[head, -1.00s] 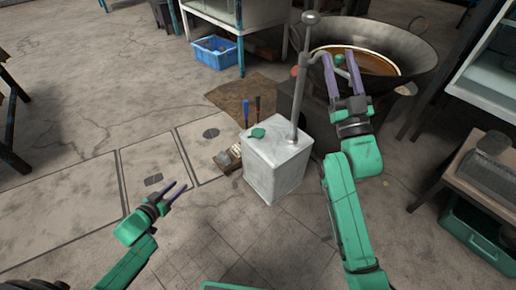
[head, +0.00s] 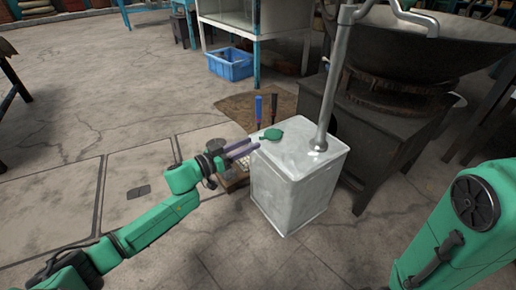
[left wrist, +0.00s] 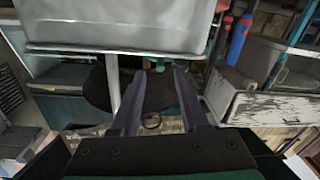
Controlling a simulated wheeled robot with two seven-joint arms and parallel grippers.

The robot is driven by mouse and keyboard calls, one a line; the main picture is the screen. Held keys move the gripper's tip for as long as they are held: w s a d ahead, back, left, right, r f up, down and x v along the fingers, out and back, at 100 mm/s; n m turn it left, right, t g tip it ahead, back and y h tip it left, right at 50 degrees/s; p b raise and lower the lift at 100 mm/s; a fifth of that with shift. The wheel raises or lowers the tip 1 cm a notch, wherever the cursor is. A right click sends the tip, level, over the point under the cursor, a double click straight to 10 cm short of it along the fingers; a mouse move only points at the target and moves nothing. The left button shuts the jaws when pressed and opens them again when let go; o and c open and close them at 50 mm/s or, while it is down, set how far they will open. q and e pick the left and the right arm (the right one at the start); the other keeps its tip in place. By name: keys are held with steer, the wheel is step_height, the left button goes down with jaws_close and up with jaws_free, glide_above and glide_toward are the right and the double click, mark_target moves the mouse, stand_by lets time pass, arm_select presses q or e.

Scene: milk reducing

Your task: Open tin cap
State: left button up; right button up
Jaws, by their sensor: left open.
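The tin is a pale grey metal box (head: 290,190) standing upright on the floor in the middle of the head view. Its green cap (head: 272,134) lies on the top face near the back left. In the left wrist view the tin (left wrist: 120,30) fills the upper part above the open fingers (left wrist: 160,75). My right arm shows at the lower right; its gripper is out of view.
Blue and black-handled tools (head: 258,110) stand just behind the tin. A dark stove (head: 375,125) with a large wok (head: 425,45) is close on the right. A blue crate (head: 230,63) sits farther back.

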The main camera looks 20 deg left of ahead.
mark_target(270, 135)
arm_select(q)
steer(key=shift+b+x, duration=0.6)
steer(key=shift+x, duration=1.4)
jaws_close()
